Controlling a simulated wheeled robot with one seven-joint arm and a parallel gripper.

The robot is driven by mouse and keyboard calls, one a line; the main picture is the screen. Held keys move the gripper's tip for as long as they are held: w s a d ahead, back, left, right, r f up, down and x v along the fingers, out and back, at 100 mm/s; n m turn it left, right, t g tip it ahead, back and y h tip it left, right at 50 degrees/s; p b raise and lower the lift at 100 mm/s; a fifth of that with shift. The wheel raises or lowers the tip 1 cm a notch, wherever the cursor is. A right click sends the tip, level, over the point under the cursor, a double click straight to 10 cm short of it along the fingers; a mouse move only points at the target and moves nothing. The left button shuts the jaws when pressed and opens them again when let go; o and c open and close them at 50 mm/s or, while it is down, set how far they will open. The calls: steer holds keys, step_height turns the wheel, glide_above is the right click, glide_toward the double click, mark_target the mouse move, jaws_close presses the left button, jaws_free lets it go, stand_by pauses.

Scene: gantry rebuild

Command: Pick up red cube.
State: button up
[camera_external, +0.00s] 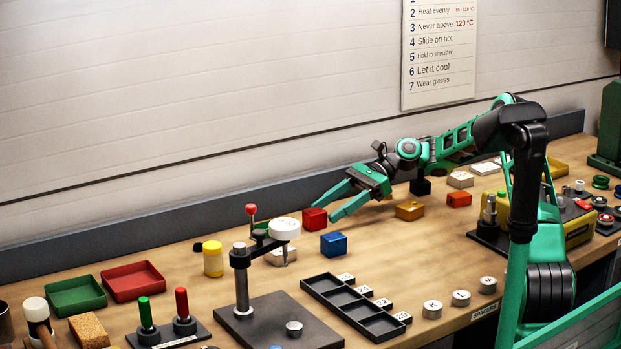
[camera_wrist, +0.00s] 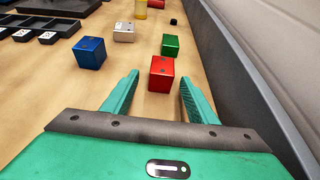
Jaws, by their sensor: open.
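A red cube (camera_external: 314,221) stands on the wooden bench near the back wall. In the wrist view the red cube (camera_wrist: 161,74) lies just ahead of my fingertips, roughly centred between them. My gripper (camera_external: 322,209) has green fingers spread wide and empty; they also show in the wrist view (camera_wrist: 160,80). In the external view one finger is on each side of the cube's right part. I cannot tell how high the fingers are above the bench. A second, smaller red block (camera_external: 459,199) lies farther right, behind my gripper.
A green cube (camera_wrist: 170,45) stands just beyond the red cube. A blue cube (camera_external: 333,244) and a pale block (camera_wrist: 124,32) stand to the left in the wrist view. A grey back ledge (camera_wrist: 230,70) runs close on the right. A black slotted tray (camera_external: 312,280) lies toward the front.

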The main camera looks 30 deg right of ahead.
mark_target(314, 218)
steer(key=shift+x, duration=2.6)
steer(key=shift+w+r, duration=0.15)
steer(key=shift+w, duration=0.05)
steer(key=c, duration=1.3)
